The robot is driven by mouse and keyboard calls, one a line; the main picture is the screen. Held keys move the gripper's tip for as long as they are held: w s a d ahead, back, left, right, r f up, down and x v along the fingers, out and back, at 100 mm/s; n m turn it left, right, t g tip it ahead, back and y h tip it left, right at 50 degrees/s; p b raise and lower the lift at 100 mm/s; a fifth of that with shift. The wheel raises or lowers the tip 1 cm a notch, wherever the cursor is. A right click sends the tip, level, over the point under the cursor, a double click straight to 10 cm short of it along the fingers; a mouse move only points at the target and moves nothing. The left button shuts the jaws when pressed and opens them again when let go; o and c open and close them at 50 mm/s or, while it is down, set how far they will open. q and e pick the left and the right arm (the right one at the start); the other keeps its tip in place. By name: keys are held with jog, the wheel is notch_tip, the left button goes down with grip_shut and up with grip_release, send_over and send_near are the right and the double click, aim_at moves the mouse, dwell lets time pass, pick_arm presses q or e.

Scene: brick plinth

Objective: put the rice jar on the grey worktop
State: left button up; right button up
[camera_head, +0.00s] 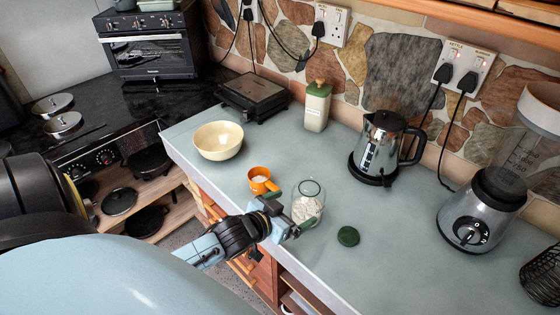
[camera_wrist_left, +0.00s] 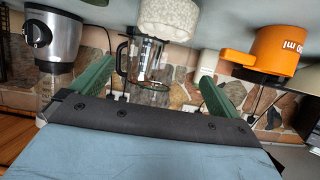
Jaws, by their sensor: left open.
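The rice jar (camera_head: 307,206) is clear glass with white rice in its lower part. It appears upright on the grey worktop (camera_head: 240,283), near the front edge, with its top uncovered. My left gripper (camera_head: 290,216) is open at the jar's near left side. In the left wrist view, which is upside down, the rice (camera_wrist_left: 165,18) shows at the top. The green fingers of my left gripper (camera_wrist_left: 155,82) stand apart there, with the jar's clear glass between and beyond them; contact cannot be told. My right gripper is not in view.
An orange measuring cup (camera_head: 260,180) stands left of the jar and a green lid (camera_head: 348,236) lies to its right. The worktop between bowl and bottle is clear.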

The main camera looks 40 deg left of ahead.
pick_arm(q)
jog(key=v, duration=0.4)
jog(key=shift+s+r, duration=0.15)
jog(key=shift+s, duration=0.1)
